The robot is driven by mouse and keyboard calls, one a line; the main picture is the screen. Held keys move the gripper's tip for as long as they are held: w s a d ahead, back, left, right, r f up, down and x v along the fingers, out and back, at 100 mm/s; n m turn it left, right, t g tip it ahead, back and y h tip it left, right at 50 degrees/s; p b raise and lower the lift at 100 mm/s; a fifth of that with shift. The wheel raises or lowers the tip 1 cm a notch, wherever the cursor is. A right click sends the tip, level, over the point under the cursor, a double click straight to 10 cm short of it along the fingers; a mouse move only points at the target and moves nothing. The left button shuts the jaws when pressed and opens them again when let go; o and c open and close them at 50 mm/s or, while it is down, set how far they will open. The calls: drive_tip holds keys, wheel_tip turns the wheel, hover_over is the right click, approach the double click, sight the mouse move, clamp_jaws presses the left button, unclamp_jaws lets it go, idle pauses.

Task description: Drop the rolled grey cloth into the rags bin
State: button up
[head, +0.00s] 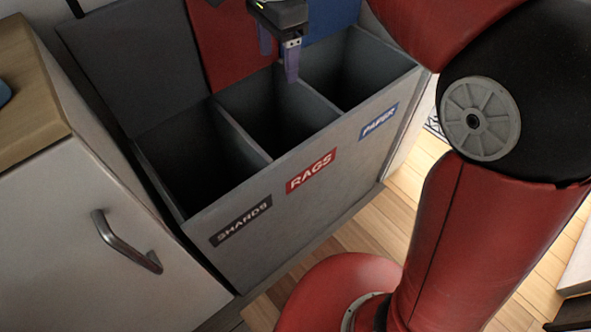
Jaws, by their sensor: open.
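The rags bin (240,103) is the middle compartment of a grey three-part bin unit, with a red RAGS label on its front and a raised red lid behind. My gripper (278,62) is above the back right part of the rags compartment, near the divider to the paper compartment. Its two purple fingers point down and are apart, with nothing visible between them. No rolled grey cloth shows in the head view. The inside of the rags compartment is dark, so its contents cannot be told.
The shards compartment (165,150) is at the left and the paper compartment (350,62) at the right, both open. A white cabinet (75,225) with a metal handle and wooden top stands at the left. Wooden floor (370,232) shows in front.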

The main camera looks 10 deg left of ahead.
wheel_tip(320, 180, up, 7)
drive_tip(key=p, duration=0.1)
drive_tip(key=shift+f, duration=0.15)
idle(0.3)
